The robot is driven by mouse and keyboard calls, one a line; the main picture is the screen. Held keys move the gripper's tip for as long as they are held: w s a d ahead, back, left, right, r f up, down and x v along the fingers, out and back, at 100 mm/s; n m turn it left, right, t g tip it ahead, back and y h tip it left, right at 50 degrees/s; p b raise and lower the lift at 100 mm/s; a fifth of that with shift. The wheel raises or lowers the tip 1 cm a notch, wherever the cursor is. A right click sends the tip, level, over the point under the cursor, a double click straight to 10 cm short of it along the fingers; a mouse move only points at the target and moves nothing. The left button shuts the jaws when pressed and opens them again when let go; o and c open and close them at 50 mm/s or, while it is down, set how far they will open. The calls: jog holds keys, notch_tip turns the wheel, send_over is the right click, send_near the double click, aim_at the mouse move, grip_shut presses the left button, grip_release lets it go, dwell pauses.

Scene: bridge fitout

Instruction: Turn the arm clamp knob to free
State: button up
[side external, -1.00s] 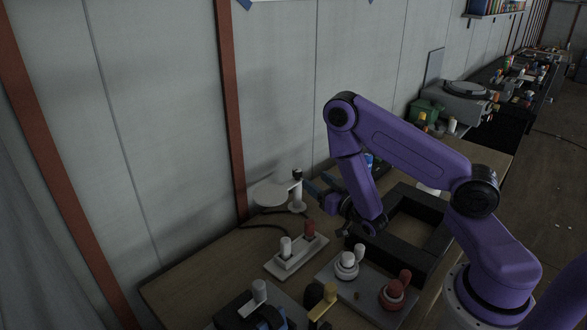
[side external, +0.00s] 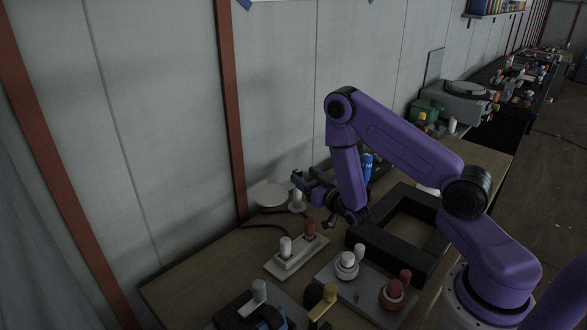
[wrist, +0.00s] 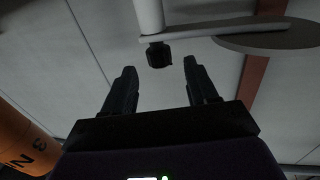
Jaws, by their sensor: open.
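The black clamp knob (wrist: 159,54) is in the wrist view, at the joint of a white post (wrist: 149,15) and a pale flat arm that carries a round disc (wrist: 270,40). My gripper (wrist: 159,68) is open, one finger to each side of the knob as seen there. The knob appears just beyond or level with the fingertips; I cannot tell contact. In the side view, my gripper (side external: 298,184) is at the top of the post (side external: 297,203) and hides the knob. The disc (side external: 271,195) is to its left.
A base with a white and a red peg (side external: 297,254) stands in front of the post. A plate with white and red knobs (side external: 368,290) and a black square frame (side external: 405,238) are to the right. An orange cylinder (wrist: 25,145) shows at the wrist view's left edge.

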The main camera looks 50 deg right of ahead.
jog(key=w+d, duration=0.1)
jog(key=w, duration=0.5)
jog(key=shift+w+d, duration=0.15)
jog(key=shift+w, duration=0.05)
jog(key=shift+c, duration=0.3)
jog(key=c, duration=0.9)
